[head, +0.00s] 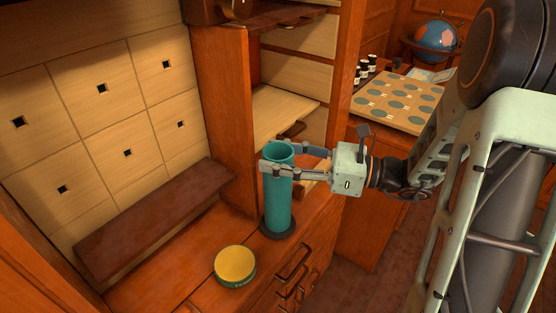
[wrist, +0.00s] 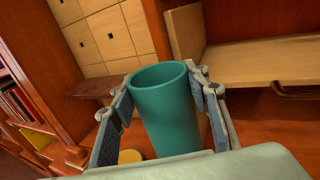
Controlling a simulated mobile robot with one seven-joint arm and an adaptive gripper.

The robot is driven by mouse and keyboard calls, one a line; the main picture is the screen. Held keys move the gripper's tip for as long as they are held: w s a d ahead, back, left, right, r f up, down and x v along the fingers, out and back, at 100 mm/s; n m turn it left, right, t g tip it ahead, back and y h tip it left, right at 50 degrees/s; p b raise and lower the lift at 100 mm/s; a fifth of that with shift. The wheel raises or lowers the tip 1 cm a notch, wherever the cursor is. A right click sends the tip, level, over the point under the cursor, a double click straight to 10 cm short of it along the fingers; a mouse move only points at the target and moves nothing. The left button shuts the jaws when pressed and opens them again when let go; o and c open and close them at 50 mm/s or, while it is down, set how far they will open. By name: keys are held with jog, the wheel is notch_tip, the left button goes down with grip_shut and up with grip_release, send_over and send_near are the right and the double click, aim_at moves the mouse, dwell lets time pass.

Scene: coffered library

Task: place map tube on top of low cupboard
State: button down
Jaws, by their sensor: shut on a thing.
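The map tube (head: 278,200) is a teal, open-topped cylinder, upright, with a dark round foot or disc at its lower end. It also shows in the wrist view (wrist: 168,110). My gripper (head: 278,169) is shut on it near its top, one finger on each side; in the wrist view the pads (wrist: 165,118) flank it. The low cupboard (head: 192,262) has a reddish wooden top and dark drawer handles on its front. The tube's lower end is at the cupboard top near the front edge; whether it rests there or hovers just above, I cannot tell.
A round tin with a yellow lid (head: 235,264) sits on the cupboard top, left of the tube. A dark sloping ledge (head: 150,220) lies behind. An upright wooden partition (head: 228,100) and shelves stand behind the tube. A board with green discs (head: 400,102) and a globe (head: 437,38) are back right.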

jog(key=shift+f, duration=0.2)
jog(key=shift+f, duration=0.1)
jog(key=c, duration=1.1)
grip_release()
jog(key=shift+r, duration=0.2)
jog(key=p+v, duration=0.1)
jog(key=v, duration=1.1)
